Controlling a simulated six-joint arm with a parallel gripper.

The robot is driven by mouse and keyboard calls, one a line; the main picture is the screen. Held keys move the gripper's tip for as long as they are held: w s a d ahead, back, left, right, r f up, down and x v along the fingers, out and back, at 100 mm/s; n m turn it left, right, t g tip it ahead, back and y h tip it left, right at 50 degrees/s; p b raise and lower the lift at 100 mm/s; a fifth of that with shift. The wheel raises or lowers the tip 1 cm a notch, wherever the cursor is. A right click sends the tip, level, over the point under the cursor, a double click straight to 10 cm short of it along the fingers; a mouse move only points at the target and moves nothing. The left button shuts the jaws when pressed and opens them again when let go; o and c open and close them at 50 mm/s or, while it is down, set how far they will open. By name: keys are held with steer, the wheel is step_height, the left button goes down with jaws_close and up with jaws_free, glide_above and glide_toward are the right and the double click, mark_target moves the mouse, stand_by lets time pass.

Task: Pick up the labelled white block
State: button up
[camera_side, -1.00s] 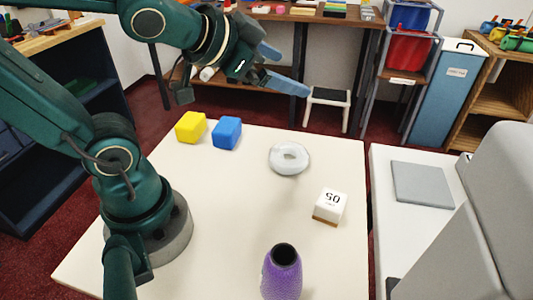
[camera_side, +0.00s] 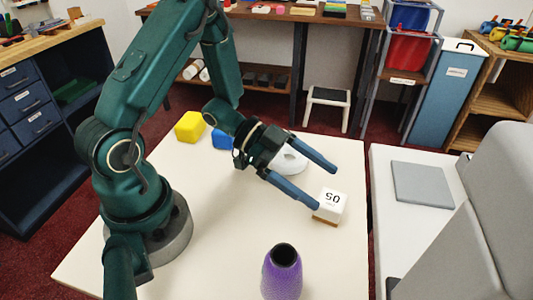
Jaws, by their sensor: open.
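The labelled white block (camera_side: 330,205) sits on the cream table toward its right side. It has dark print reading "05" on top, upside down in the picture, and a brown band along its base. My gripper (camera_side: 326,188) is open, its two blue fingers pointing right and down toward the block. The far finger ends behind the block in the picture, and the near finger's tip is close to its left side. I cannot tell whether the near finger touches it. Nothing is held.
A white ring (camera_side: 291,160) lies behind my gripper, partly hidden. A blue block (camera_side: 221,140) and a yellow block (camera_side: 190,126) are at the back left. A purple vase (camera_side: 282,273) stands at the front. The table's right edge is close to the white block.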

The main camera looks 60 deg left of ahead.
mark_target(327, 197)
steer(key=shift+s+a+f+n, duration=0.15)
steer(key=shift+f+n, duration=0.1)
steer(key=shift+f, duration=0.2)
steer(key=shift+s+f+n, duration=0.1)
steer(key=shift+f+n, duration=0.15)
steer(key=shift+f, duration=0.15)
steer(key=shift+w+f, duration=0.1)
steer(key=shift+f, duration=0.05)
steer(key=shift+x, duration=2.4)
steer(key=shift+c, duration=0.3)
steer(key=c, duration=1.4)
